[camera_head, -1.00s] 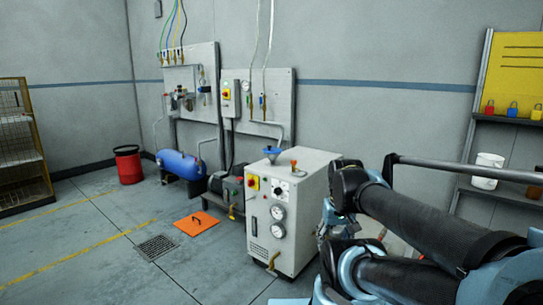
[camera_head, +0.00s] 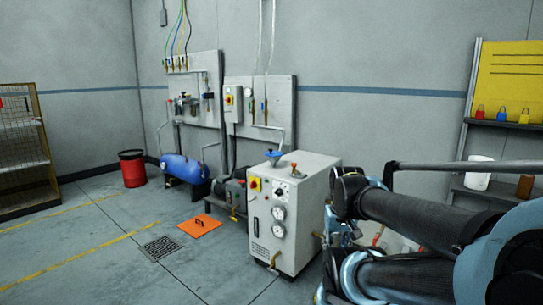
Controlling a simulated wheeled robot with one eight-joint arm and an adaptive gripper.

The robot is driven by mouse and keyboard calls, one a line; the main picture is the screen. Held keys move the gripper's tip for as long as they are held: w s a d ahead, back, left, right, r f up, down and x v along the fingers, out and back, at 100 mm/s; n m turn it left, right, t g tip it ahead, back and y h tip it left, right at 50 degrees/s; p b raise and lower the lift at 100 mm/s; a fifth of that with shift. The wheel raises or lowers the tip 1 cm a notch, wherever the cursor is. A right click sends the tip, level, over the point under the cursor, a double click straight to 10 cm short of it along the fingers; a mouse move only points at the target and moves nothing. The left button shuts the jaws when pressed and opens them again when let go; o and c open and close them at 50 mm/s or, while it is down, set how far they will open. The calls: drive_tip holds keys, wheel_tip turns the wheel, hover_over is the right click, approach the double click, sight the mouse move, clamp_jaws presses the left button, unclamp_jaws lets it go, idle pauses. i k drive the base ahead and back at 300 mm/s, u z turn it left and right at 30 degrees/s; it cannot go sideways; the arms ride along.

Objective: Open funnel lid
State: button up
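A small blue funnel (camera_head: 273,155) stands at the back left of the top of a white machine cabinet (camera_head: 310,168). Its lid is too small to make out, so I cannot tell whether it is open or shut. A small orange-and-metal fitting (camera_head: 294,170) sits on the cabinet top, to the right of the funnel. My arm is folded at the right of the picture, in front of and to the right of the cabinet, well apart from the funnel. My gripper's fingers cannot be made out among the arm links.
A blue tank (camera_head: 182,168), an orange floor plate (camera_head: 199,226) and a red bin (camera_head: 132,168) lie to the left. A shelf (camera_head: 505,125) stands right. The left foreground floor is clear.

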sight(270, 153)
drive_tip(key=k, duration=1.05)
drive_tip(key=u, duration=0.45)
drive_tip(key=i, duration=0.55)
drive_tip(key=u, duration=0.6)
drive_tip(key=i, duration=1.1)
drive_tip(key=z, duration=0.7)
drive_tip(key=i, duration=0.55)
drive_tip(key=z, duration=0.4)
